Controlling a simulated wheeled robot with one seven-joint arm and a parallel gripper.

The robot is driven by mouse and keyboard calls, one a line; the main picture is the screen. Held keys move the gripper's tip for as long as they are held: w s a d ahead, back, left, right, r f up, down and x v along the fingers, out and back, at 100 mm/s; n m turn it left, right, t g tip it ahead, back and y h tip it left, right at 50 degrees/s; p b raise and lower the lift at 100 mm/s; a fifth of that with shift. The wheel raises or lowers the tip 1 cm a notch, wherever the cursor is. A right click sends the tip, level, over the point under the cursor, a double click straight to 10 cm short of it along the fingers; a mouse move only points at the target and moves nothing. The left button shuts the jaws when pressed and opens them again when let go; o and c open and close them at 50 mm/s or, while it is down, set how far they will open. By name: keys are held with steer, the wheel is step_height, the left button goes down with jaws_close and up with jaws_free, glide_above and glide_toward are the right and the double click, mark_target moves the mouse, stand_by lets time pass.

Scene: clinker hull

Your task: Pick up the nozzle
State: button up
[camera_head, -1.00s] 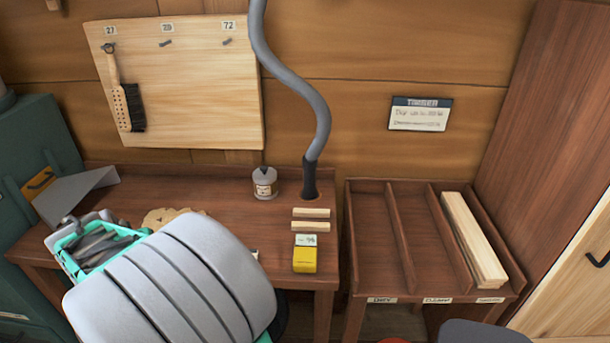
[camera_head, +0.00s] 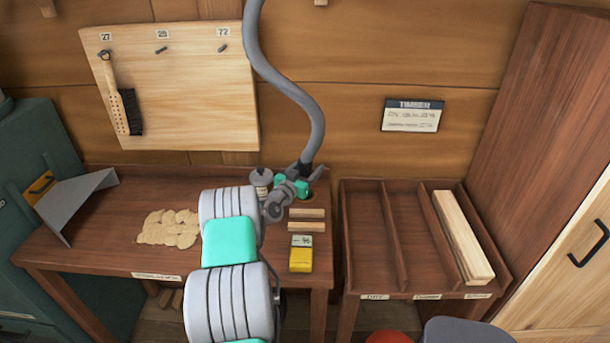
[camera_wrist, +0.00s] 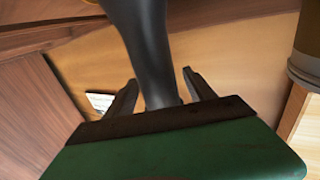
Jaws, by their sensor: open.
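The nozzle (camera_wrist: 143,45) is the black tube end of the grey hose (camera_head: 312,105), which hangs down to the right end of the workbench. In the wrist view it runs between the two dark fingers of my open gripper (camera_wrist: 160,84), with a gap visible beside it. In the head view my gripper (camera_head: 307,178) is at the hose's lower end and hides most of the nozzle. Whether a finger touches the nozzle cannot be told.
A small grey container (camera_head: 261,180) stands close left of my gripper. Wooden strips (camera_head: 307,213) and a yellow block (camera_head: 300,260) lie in front. Shavings (camera_head: 168,229) lie on the bench (camera_head: 95,240). A divided timber rack (camera_head: 375,285) stands to the right.

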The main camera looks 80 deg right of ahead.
steer(key=shift+s+d, duration=0.1)
steer(key=shift+d, duration=0.4)
steer(key=shift+c, duration=0.4)
jaws_close()
